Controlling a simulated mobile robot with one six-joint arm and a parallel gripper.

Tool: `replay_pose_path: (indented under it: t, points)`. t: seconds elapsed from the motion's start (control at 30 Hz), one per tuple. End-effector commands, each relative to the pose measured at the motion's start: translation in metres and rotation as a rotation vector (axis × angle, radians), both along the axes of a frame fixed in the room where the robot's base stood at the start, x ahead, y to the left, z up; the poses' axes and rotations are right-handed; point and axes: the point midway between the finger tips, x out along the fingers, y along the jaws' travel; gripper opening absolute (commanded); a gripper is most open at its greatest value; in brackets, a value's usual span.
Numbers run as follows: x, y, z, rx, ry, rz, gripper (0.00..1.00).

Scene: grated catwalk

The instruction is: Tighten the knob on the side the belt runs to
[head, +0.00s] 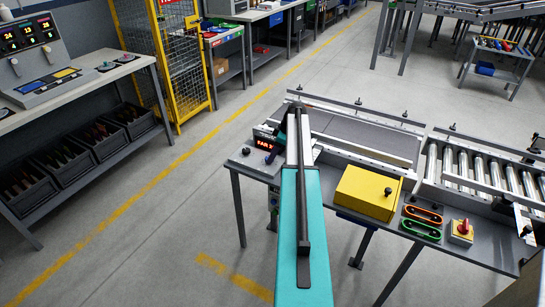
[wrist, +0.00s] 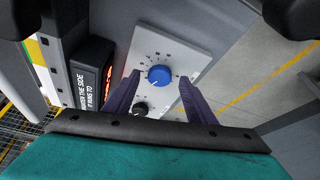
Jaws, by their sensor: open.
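A blue round knob (wrist: 159,75) with a dial scale sits on a pale plate (wrist: 183,58) in the wrist view. A smaller black knob (wrist: 140,108) is below it on the same plate, partly behind a finger. My gripper (wrist: 159,80) is open, its two dark purple fingers either side of the blue knob with gaps; contact is not visible. A display with red characters (wrist: 107,84) and a partly cut label stands left of the plate. The red display (head: 264,144) also shows in the head view. The grey belt (head: 355,135) lies behind my arm; its running direction cannot be told.
A yellow box (head: 368,193), orange (head: 423,214) and green (head: 420,230) handles and a red switch (head: 462,229) stand along the bench's near edge. Rollers (head: 485,170) continue right. A control bench (head: 75,85) stands left; the floor between is clear.

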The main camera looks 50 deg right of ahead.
Motion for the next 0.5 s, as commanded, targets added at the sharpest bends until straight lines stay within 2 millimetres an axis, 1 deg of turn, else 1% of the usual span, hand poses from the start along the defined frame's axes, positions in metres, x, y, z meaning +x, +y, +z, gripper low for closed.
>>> replay_pose_path:
  t: [0.17, 0.5]
  points:
    - [-0.008, -0.004, 0.018, -0.002, -0.001, -0.001, 0.5]
    - [-0.024, -0.013, 0.062, -0.002, 0.0, -0.001, 0.5]
